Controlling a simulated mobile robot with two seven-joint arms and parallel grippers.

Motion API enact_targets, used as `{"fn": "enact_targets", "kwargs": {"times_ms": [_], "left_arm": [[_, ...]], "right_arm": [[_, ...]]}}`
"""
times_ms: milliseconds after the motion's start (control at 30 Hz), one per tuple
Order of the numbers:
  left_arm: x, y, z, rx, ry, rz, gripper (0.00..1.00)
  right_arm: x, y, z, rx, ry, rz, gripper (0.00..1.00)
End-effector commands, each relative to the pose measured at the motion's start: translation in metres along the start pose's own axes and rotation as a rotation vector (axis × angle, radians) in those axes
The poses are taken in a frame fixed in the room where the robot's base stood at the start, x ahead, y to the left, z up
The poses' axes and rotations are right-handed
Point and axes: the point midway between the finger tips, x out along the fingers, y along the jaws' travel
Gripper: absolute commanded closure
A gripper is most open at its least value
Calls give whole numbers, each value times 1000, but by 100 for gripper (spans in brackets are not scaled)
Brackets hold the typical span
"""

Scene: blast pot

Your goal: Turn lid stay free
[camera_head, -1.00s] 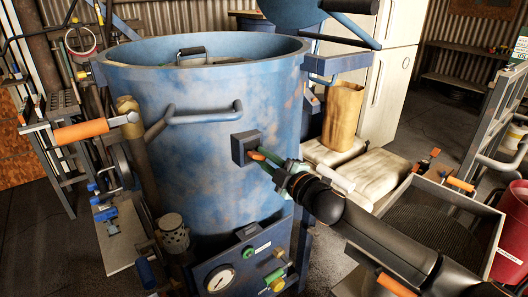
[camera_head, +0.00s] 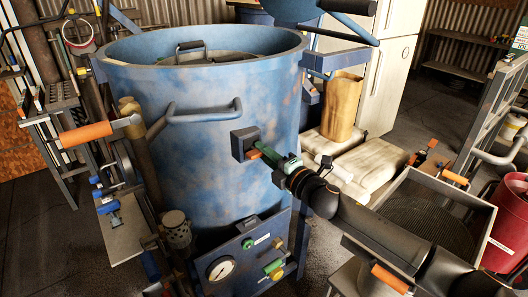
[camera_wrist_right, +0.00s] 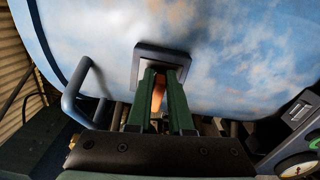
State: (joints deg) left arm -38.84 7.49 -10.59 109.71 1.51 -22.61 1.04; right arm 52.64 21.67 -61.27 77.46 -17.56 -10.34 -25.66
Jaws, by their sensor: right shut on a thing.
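The blue pot (camera_head: 215,160) stands upright in the middle of the head view, its blue wall also filling the top of the right wrist view (camera_wrist_right: 240,60). A dark square block (camera_head: 241,144) sits on its side wall, with a small orange lever (camera_head: 253,154) at it, which I take for the lid stay. My right gripper (camera_head: 264,150) is shut on the orange lever, its green fingers up against the block. In the right wrist view the lever (camera_wrist_right: 158,96) shows between the fingers, below the block (camera_wrist_right: 162,50). My left gripper is not in view.
A bent blue handle (camera_head: 205,117) is on the pot wall to the left of the block. A panel with a gauge (camera_head: 221,269) sits below. Sacks (camera_head: 370,165) and a mesh-bottomed tray (camera_head: 482,222) are at the right. An orange-handled lever (camera_head: 86,134) stands at the left.

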Motion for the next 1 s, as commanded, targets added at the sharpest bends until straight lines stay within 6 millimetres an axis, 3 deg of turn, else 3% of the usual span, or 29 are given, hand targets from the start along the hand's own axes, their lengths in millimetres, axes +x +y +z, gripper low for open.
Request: {"fn": "enact_targets", "kwargs": {"times_ms": [367, 400, 633, 1000], "left_arm": [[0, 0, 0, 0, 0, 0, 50], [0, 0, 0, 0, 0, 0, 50], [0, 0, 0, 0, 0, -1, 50], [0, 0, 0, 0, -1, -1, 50]], "right_arm": [[0, -2, -2, -5, 3, -2, 100], [0, -2, -2, -5, 3, -2, 78], [0, -1, -1, -3, 2, -1, 52], [-5, 0, 0, -2, 1, 0, 51]]}}
